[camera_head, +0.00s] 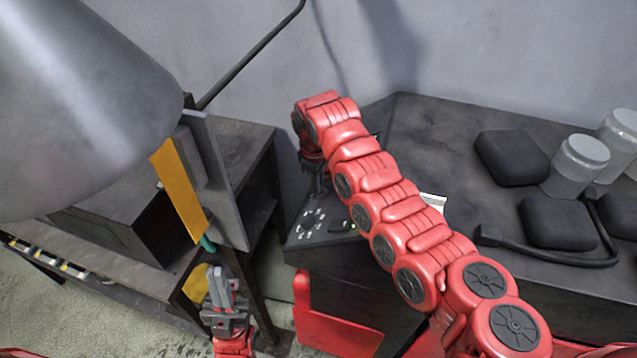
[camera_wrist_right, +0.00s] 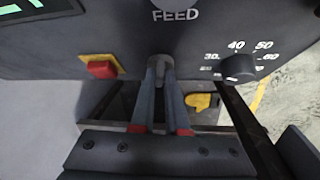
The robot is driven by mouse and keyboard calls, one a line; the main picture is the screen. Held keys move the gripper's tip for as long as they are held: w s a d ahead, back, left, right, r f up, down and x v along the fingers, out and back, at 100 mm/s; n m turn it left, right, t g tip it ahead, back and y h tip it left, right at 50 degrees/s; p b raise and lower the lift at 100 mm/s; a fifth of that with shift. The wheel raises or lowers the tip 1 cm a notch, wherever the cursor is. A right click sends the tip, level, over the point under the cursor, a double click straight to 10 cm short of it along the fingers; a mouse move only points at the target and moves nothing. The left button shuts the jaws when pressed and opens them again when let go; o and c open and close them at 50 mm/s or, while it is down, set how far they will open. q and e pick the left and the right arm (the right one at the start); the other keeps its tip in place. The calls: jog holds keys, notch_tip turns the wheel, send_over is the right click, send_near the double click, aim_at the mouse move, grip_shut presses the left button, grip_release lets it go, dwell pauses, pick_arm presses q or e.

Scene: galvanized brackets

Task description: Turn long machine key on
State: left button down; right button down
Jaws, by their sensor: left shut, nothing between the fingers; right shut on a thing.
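The dark machine panel (camera_wrist_right: 120,40) fills the upper part of the right wrist view. On it is a small grey key (camera_wrist_right: 160,66), below a grey knob marked FEED (camera_wrist_right: 175,4). My right gripper (camera_wrist_right: 160,78) is shut on the key, with a fingertip on either side of it. In the head view my right gripper (camera_head: 315,178) is at the control box, mostly hidden by my red arm. The key cannot be seen there, and its turn angle is unclear. My left gripper (camera_head: 217,285) is shut and empty, low and to the left.
A red button on a yellow plate (camera_wrist_right: 102,68) and a numbered dial (camera_wrist_right: 238,68) flank the key. A grey machine with a yellow strip (camera_head: 178,190) stands at left.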

jog(key=m+t+b, duration=0.1)
jog(key=b, duration=0.3)
jog(key=f+m+t+h+b, duration=0.1)
jog(key=b, duration=0.3)
jog(key=shift+s+a+f+m, duration=0.1)
jog(key=shift+a+f+m, duration=0.05)
jog(key=shift+f+m, duration=0.15)
jog(key=m+b, duration=0.1)
jog(key=b, duration=0.1)
jog(key=m+t+h+b, duration=0.1)
jog(key=b, duration=0.2)
jog(key=r+m+h+b, duration=0.1)
jog(key=b, duration=0.2)
jog(key=shift+s+a+t, duration=0.2)
jog(key=shift+s+t, duration=0.05)
jog(key=shift+t, duration=0.05)
jog(key=shift+s+a+r+m+t+h+b, duration=0.1)
jog(key=shift+m+t+h+b, duration=0.2)
jog(key=shift+m+h+b, duration=0.6)
jog(key=shift+m, duration=0.3)
jog(key=c, duration=0.9)
grip_release()
